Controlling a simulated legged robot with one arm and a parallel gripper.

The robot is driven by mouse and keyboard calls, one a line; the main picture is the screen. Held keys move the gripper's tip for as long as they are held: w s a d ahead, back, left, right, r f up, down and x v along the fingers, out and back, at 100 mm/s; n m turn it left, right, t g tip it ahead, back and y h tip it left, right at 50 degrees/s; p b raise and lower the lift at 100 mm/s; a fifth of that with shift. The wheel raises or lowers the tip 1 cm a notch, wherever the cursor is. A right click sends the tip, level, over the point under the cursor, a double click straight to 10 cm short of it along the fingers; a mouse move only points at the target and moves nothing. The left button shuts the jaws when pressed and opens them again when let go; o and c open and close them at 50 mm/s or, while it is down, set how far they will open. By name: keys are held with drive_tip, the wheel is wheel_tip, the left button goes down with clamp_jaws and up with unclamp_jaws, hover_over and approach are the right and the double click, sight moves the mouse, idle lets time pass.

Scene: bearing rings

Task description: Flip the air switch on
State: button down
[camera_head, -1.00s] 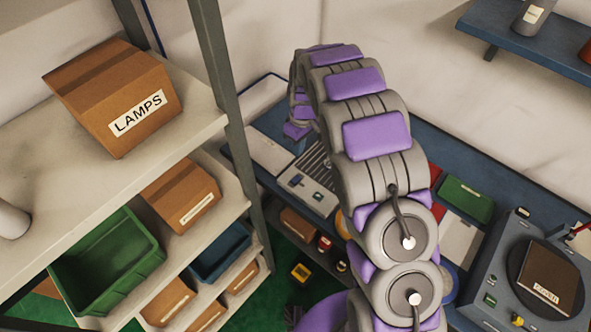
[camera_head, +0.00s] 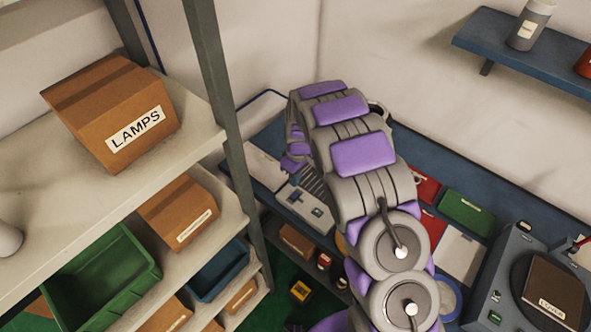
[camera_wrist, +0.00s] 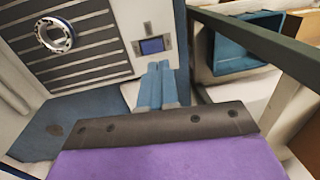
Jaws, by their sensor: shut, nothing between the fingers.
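A light grey panel (camera_head: 305,207) with small controls lies on the blue bench, left of my arm in the head view. The wrist view shows a slatted panel (camera_wrist: 95,72) with a small blue square in a grey frame (camera_wrist: 151,46) near its right end. I cannot tell for sure which part is the air switch or how it is set. My gripper (camera_wrist: 158,68) is shut and empty, its blue fingertips together just below the blue square in the picture. Whether they touch the panel is unclear. In the head view my arm hides the fingers.
A metal ring (camera_wrist: 55,35) sits on the slats. A shelf upright (camera_head: 222,110) and blue bin (camera_head: 218,272) stand left of the bench; a bin also shows close at the wrist view's right. A grey machine (camera_head: 505,265), red and green boxes (camera_head: 467,213) occupy the bench's right.

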sight(293, 197)
drive_tip(key=f, duration=0.4)
drive_tip(key=f+b, duration=0.1)
drive_tip(key=f, duration=0.2)
drive_tip(key=shift+s+a, duration=0.25)
drive_tip(key=shift+s, duration=0.1)
drive_tip(key=shift+s+f, duration=0.1)
drive_tip(key=shift+f, duration=0.05)
drive_tip(key=shift+d, duration=0.1)
drive_tip(key=shift+w+d, duration=0.35)
drive_tip(key=shift+w, duration=0.4)
drive_tip(key=shift+d+r, duration=0.1)
drive_tip(key=shift+r, duration=0.1)
drive_tip(key=shift+p, duration=0.3)
